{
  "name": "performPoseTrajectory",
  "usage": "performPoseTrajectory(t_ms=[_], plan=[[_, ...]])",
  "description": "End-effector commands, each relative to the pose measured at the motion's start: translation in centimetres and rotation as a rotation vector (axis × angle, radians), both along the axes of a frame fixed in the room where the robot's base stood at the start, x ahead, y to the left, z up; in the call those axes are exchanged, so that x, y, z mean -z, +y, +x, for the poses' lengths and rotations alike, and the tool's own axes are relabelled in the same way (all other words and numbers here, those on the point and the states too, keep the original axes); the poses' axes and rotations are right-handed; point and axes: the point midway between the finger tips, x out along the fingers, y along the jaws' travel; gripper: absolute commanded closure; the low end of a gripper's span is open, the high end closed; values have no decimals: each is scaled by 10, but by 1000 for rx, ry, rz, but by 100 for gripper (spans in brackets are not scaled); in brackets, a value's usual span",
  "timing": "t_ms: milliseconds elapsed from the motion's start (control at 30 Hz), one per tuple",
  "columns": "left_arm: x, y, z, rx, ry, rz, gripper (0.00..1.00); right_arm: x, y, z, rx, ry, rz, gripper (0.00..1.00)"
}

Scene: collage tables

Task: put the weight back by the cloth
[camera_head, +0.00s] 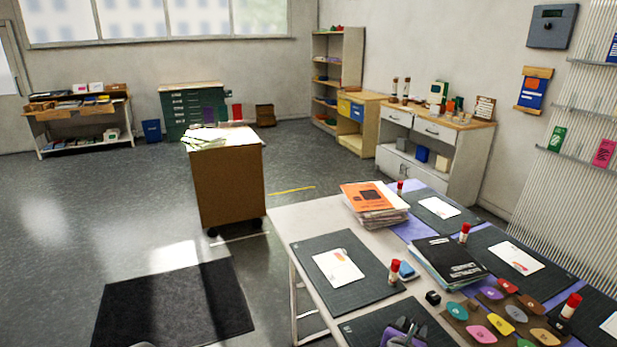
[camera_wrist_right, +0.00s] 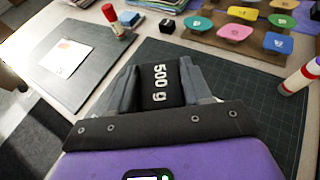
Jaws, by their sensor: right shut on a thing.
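My right gripper (camera_wrist_right: 161,88) is shut on a black weight (camera_wrist_right: 161,76) marked "500 g" in white. It holds the weight over a dark cutting mat (camera_wrist_right: 235,85). In the head view my right gripper (camera_head: 405,332) shows at the bottom edge, above the nearest mat. A small blue thing (camera_head: 406,270), perhaps the folded cloth, lies by a red-capped glue stick (camera_head: 394,272); the blue thing also shows in the right wrist view (camera_wrist_right: 128,19). I cannot tell for certain that it is cloth. My left gripper is not in view.
A small black object (camera_head: 433,297) stands near the blue thing. A brown board of coloured tags (camera_head: 498,322) lies to the right. Black-covered papers (camera_head: 447,262) and an orange-topped stack (camera_head: 374,202) lie farther back. A mat with a white card (camera_head: 338,267) lies left.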

Motion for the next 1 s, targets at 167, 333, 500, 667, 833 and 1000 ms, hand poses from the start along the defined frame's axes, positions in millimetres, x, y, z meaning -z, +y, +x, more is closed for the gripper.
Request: performPoseTrajectory(t_ms=[167, 333, 500, 667, 833, 1000], plan=[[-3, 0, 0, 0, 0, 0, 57, -17, 32, 4, -239, -5, 1, 100], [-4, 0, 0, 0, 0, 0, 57, -29, 62, 2, -433, -4, 0, 100], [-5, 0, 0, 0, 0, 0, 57, -37, 81, -3, -549, -4, 0, 100], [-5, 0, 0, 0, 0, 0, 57, -40, 87, -5, -585, -8, 6, 100], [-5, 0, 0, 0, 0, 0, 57, -40, 87, -5, -586, -7, 7, 100], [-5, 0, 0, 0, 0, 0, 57, -39, 87, -5, -586, -3, 2, 100]])
